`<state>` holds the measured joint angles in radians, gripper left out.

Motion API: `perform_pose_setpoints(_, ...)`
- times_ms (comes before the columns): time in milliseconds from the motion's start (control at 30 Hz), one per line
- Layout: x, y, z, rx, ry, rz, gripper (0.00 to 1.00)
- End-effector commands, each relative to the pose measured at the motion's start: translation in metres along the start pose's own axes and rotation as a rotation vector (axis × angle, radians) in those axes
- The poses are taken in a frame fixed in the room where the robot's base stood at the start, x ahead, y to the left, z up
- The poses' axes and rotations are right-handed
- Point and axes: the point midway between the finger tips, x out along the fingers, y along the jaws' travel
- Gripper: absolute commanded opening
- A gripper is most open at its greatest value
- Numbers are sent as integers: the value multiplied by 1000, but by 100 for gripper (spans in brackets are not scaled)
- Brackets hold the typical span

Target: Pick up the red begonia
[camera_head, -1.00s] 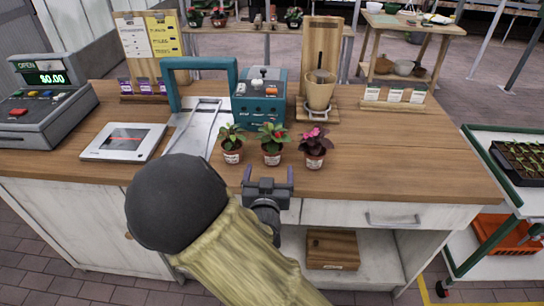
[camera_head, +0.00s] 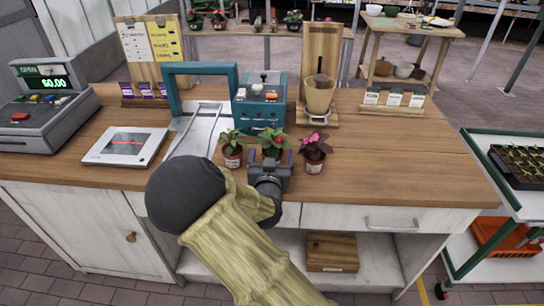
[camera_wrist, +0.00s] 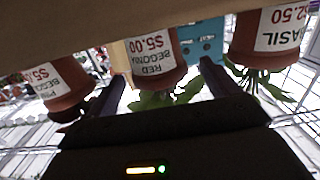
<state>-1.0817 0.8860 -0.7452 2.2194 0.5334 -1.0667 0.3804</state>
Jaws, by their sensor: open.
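The red begonia (camera_head: 272,139) is the middle of three small potted plants on the wooden counter, with green leaves and a red bloom. Its pot is hidden behind my gripper (camera_head: 271,157) in the head view. In the upside-down wrist view its terracotta pot (camera_wrist: 155,60), labelled "Red begonia $5.00", appears upright on the counter, in line with the gap between the fingers of my gripper (camera_wrist: 161,74). The gripper is open, with one finger toward each side of the pot. I cannot tell how deep the pot is between them.
A basil pot (camera_head: 232,157) stands close on the left and a pink-flowered begonia (camera_head: 315,160) close on the right. Behind are a teal box (camera_head: 260,112) and a pot on a wooden stand (camera_head: 320,95). The counter's right side (camera_head: 410,160) is clear.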

Motion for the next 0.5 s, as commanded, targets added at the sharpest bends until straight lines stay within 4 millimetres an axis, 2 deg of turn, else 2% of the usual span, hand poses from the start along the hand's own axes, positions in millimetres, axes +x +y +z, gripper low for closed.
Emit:
perform_pose_setpoints(100,9,0,0,0,-1,1,88)
perform_pose_setpoints(500,10,0,0,0,-1,0,88)
